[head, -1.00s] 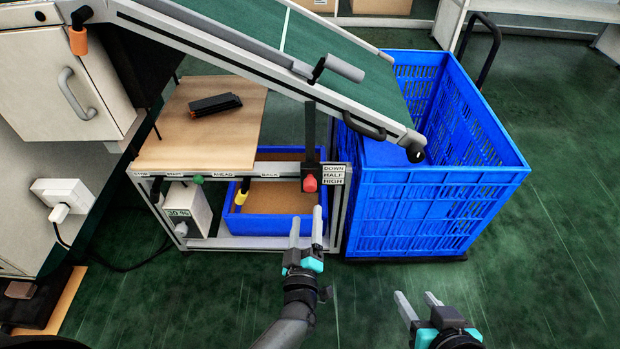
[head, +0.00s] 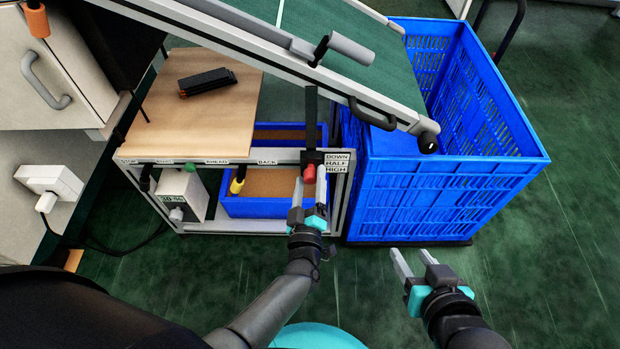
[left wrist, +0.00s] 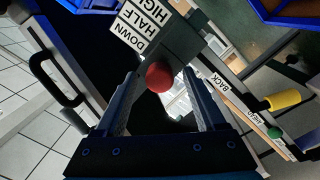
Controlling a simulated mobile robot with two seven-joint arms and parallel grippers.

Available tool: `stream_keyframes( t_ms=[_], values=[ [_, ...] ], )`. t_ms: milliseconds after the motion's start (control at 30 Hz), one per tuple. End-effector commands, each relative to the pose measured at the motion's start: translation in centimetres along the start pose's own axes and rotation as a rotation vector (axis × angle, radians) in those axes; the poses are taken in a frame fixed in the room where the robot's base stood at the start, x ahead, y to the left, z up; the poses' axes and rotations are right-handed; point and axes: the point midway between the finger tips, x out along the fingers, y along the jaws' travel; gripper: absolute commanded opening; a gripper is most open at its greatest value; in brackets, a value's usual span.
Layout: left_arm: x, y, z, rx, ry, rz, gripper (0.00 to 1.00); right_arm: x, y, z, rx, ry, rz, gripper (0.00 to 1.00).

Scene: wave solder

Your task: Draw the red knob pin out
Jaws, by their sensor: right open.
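The red knob (head: 309,173) sits on the front rail of the conveyor stand, at the foot of a dark upright bar (head: 311,120). It also shows in the left wrist view (left wrist: 159,77), at the mouth of my open left gripper (left wrist: 161,76), with one finger on each side. I cannot tell whether either finger touches it. In the head view my left gripper (head: 310,182) is right at the knob and its fingers partly cover it. My right gripper (head: 412,256) is open and empty, low in front of the blue crate.
A label (head: 338,163) reading DOWN, HALF, HIGH is right of the knob. A yellow knob (head: 237,186) and a blue bin (head: 255,207) are to the left. The inclined conveyor (head: 350,45) passes above. A large blue crate (head: 440,200) stands to the right. Floor at the lower right is clear.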

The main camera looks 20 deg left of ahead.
Motion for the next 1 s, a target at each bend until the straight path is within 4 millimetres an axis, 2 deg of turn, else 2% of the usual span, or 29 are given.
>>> stream_keyframes(
  t_ms=[67, 667, 1000],
  values=[
    [0.01, -0.01, -0.01, 0.0, 0.0, 0.0, 0.67, -0.01, 0.0, 0.03, -0.001, -0.001, 0.0, 0.5],
    [0.01, 0.0, 0.0, 0.0, 0.0, 0.0, 0.0, -0.18, 0.03, -0.46, -0.004, 0.011, 0.0, 0.5],
    [0.02, 0.0, 0.0, 0.0, 0.0, 0.0, 0.0, -0.15, 0.07, -0.53, -0.004, 0.012, 0.001, 0.5]
  ],
)
